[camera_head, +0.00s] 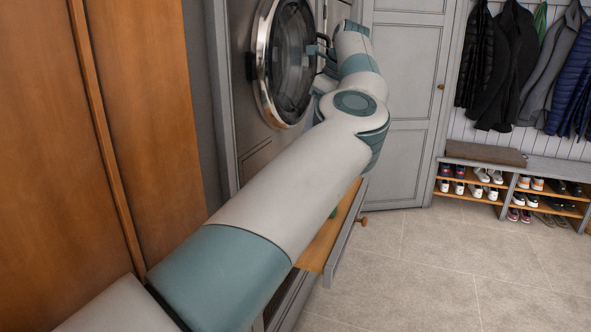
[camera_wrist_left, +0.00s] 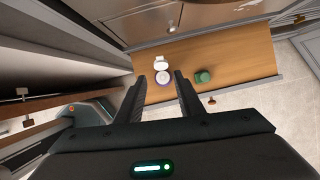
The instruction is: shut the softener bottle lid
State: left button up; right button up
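My left gripper (camera_wrist_left: 160,76) is open and empty. Its two fingers frame the bottle from above, apart from it as far as I can tell. In the head view my left gripper (camera_head: 318,62) is in front of the washer door, and my arm hides the bottle. My right gripper is in neither view.
A green object (camera_wrist_left: 202,76) stands right of the bottle on the wooden pull-out surface (camera_wrist_left: 245,55). The surface also shows under my arm in the head view (camera_head: 318,248). Open floor (camera_head: 430,260) lies to the right.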

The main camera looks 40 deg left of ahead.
pick_arm(q)
jog(key=b+x, duration=0.1)
jog(key=x, duration=1.2)
jog(key=shift+f, duration=0.1)
